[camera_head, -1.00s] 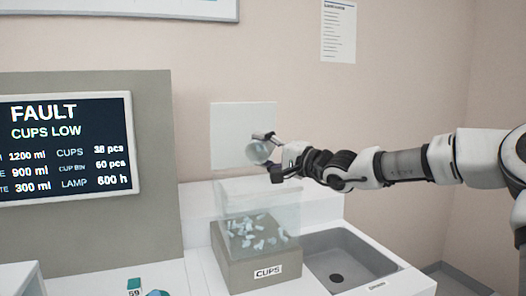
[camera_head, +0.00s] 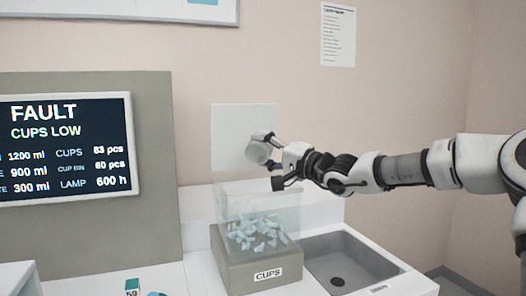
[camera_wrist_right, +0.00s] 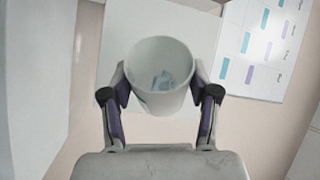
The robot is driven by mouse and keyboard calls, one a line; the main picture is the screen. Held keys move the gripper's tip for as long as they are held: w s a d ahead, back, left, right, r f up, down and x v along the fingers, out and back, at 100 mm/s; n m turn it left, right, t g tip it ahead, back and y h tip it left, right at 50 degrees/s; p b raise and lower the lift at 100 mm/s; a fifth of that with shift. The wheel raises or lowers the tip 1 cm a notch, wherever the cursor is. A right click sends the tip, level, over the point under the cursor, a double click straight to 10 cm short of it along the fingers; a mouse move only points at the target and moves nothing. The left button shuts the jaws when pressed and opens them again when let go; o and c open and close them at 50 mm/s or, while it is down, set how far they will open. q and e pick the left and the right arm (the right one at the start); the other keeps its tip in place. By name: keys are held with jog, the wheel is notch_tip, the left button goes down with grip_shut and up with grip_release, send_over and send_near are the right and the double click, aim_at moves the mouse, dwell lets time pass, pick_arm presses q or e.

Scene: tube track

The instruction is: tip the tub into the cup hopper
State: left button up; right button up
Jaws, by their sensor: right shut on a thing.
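The tub (camera_head: 256,153), a pale, translucent round container, is held tilted above the cup hopper. My right gripper (camera_head: 270,150) is shut on it, with one finger on each side of its wall in the right wrist view (camera_wrist_right: 160,98). That view looks into its mouth, where a few pale blue pieces (camera_wrist_right: 164,82) lie inside. The cup hopper (camera_head: 290,218) is a clear box on a grey base labelled CUPS, with many pale blue pieces inside. The tub is apart from the hopper. My left gripper is not in view.
A sink (camera_head: 345,262) lies right of the hopper. A white panel (camera_head: 228,135) is on the wall behind the tub. A small teal-and-white item (camera_head: 132,287) stands at the front.

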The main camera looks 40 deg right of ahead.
aim_at(263, 131)
jog(key=shift+f+n+b, duration=0.15)
jog(key=shift+n+b, duration=0.25)
jog(key=shift+b, duration=0.1)
jog(key=shift+n+y+b, duration=0.4)
jog(key=shift+n+b, duration=0.2)
jog(key=shift+a+r, duration=0.1)
jog(key=shift+r, duration=0.15)
jog(key=shift+r, duration=0.1)
dwell(1.0)
notch_tip(263, 131, up, 4)
jog(key=p, duration=0.4)
jog(key=shift+s, duration=0.1)
